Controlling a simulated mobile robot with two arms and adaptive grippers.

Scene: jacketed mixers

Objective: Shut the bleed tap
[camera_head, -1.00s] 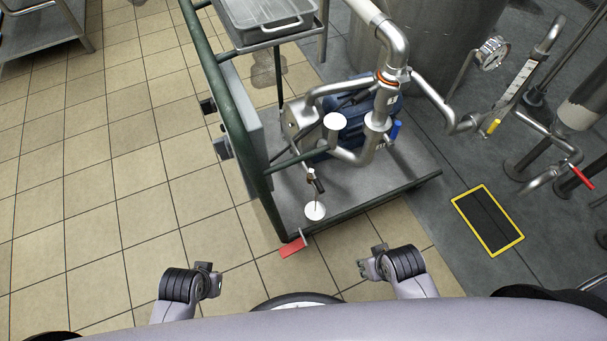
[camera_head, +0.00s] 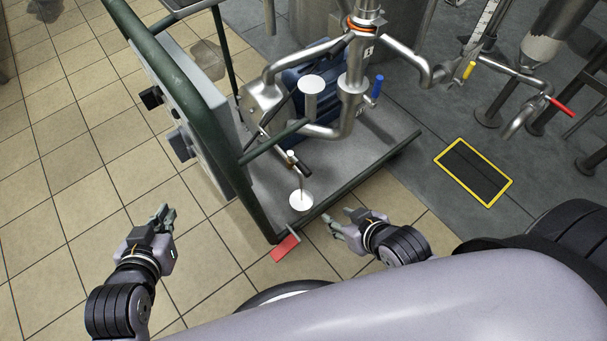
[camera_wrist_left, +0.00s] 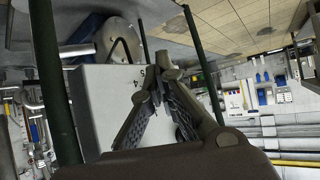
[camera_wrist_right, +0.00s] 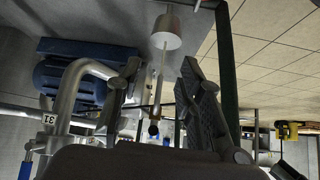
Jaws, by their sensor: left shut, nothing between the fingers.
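A small tap (camera_head: 292,158) with a dark and brass-coloured body sits low on the pump pipework of a green-framed trolley. A thin line runs from it down to a white round cup (camera_head: 301,201) on the trolley deck. I take this as the bleed tap; no label on it is readable. Both tap (camera_wrist_right: 153,128) and cup (camera_wrist_right: 166,32) show in the right wrist view, between and beyond the fingers. My right gripper (camera_head: 338,222) is open and empty, right of the cup and apart from it. My left gripper (camera_head: 166,214) is shut and empty, left of the trolley.
The trolley's green rail (camera_head: 200,90) and grey box (camera_head: 192,95) stand between my left gripper and the tap. A blue-handled (camera_head: 377,88), a yellow-handled (camera_head: 469,70) and a red-handled valve (camera_head: 562,107) are further right. A red pedal (camera_head: 285,248) juts from the trolley's front.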

